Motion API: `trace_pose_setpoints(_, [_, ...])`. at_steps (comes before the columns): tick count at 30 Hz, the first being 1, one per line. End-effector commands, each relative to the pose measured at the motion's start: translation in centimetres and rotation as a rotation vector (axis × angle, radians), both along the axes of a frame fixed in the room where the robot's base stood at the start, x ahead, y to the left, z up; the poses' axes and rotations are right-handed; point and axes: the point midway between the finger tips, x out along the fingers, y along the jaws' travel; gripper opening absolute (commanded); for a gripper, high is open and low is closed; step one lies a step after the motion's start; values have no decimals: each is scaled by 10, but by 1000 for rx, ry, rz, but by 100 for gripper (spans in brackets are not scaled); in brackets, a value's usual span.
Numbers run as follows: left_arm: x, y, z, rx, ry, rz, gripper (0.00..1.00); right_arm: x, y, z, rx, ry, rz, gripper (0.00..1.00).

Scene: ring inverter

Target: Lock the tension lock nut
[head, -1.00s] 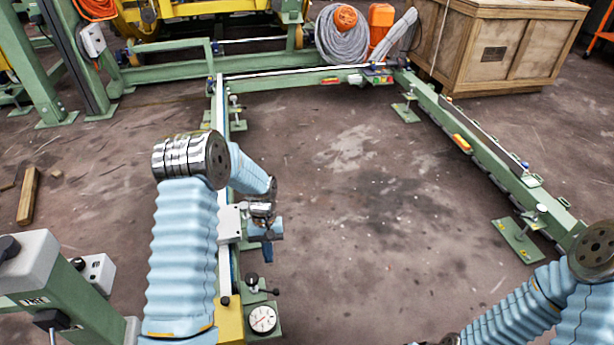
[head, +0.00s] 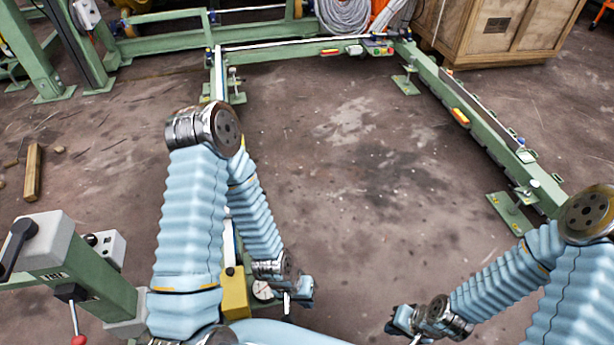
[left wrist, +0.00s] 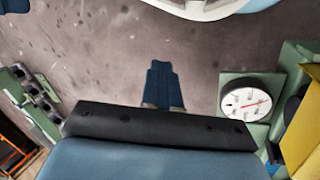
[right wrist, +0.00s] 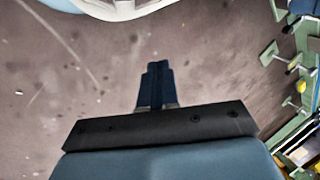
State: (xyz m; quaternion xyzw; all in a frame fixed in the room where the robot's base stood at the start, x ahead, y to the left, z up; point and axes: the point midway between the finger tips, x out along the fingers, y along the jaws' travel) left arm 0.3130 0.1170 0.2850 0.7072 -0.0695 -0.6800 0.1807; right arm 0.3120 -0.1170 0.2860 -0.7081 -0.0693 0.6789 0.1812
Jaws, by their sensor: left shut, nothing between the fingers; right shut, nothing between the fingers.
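My left gripper (head: 287,303) hangs beside the round dial gauge (head: 262,290) at the near end of the left rail. In the left wrist view its dark blue fingers (left wrist: 163,78) are together and empty over bare floor. The white gauge with a red needle (left wrist: 246,100) is to their right, apart from them. My right gripper (head: 412,338) is at the lower middle of the head view. Its fingers (right wrist: 157,78) are shut and empty over bare floor. I cannot make out the tension lock nut; my left arm covers much of the left rail.
A green frame surrounds open floor, with a right rail (head: 480,125) and a far rail (head: 290,55). A yellow block (head: 235,293) sits by the gauge. A grey box with a black handle (head: 45,240) stands at left. A wooden crate (head: 495,30) is at the back right.

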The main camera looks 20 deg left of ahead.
Motion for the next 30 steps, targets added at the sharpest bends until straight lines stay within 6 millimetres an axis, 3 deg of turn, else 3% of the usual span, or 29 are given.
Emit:
trace_pose_setpoints(2, [13,4,-9,5,8,2,0,0,0,-5,0,-1,0,0])
trace_pose_setpoints(5, [47,17,-28,20,49,0,0,1,-2,-17,-2,-2,-3,0])
trace_pose_setpoints(9, [120,58,-44,77,152,2,0,2,-5,-39,-6,-3,-9,0])
trace_pose_setpoints(12, [165,95,-33,134,238,13,0,3,-7,-52,-9,-5,-13,0])
trace_pose_setpoints(15, [196,128,-11,192,313,33,0,4,-9,-61,-11,-5,-16,0])
trace_pose_setpoints(18, [214,151,12,236,370,55,0,4,-10,-67,-12,-5,-18,0])
trace_pose_setpoints(22, [222,165,30,264,410,70,0,5,-11,-69,-13,-5,-19,0])
trace_pose_setpoints(26, [220,167,26,269,421,73,0,5,-11,-70,-13,-5,-19,0])
trace_pose_setpoints(30, [212,164,4,268,423,71,0,4,-10,-72,-12,-4,-18,0])
